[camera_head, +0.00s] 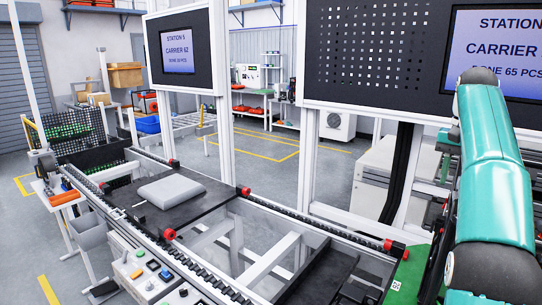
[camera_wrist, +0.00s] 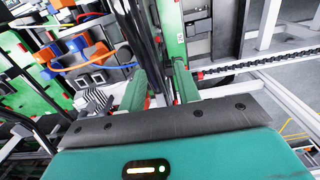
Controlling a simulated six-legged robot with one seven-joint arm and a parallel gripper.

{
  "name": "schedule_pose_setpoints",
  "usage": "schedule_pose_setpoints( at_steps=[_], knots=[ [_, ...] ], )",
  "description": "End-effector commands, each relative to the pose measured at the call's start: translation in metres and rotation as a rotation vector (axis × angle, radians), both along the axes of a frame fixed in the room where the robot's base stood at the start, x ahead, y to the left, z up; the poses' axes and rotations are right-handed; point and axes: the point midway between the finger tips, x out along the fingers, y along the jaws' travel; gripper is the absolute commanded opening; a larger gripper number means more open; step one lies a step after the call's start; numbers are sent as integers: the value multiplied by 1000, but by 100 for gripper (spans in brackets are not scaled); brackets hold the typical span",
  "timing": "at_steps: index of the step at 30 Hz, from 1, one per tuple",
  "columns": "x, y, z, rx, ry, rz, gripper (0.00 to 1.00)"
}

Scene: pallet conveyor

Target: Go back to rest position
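My teal arm fills the right side of the head view, reaching down past the lower edge. My gripper does not show clearly there. In the wrist view my gripper (camera_wrist: 160,90) has two green fingers that stand apart, with a gap between them. I see nothing held in the gap. A black upright part and green board-like surfaces lie beyond the fingertips; how far away they are I cannot tell.
A pallet conveyor (camera_head: 207,276) runs across the front. A dark pallet (camera_head: 210,196) on it carries a grey block (camera_head: 171,191). Station screens (camera_head: 178,51) hang above. A button panel (camera_head: 150,275) is at the near edge. Orange and blue parts (camera_wrist: 83,52) lie left in the wrist view.

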Motion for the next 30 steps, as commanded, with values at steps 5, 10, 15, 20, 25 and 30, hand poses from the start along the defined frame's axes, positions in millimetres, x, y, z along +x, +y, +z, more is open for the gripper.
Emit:
schedule_pose_setpoints(
  at_steps=[5,10,15,20,25,30],
  knots=[
    [-4,12,7,-5,-21,21,33],
    [-8,26,13,-10,-43,48,33],
    [-17,47,19,-18,-75,88,33],
    [-36,82,22,-30,-125,149,33],
    [-68,126,14,-49,-189,234,33],
    [-108,167,-6,-71,-251,322,33]
  ],
)
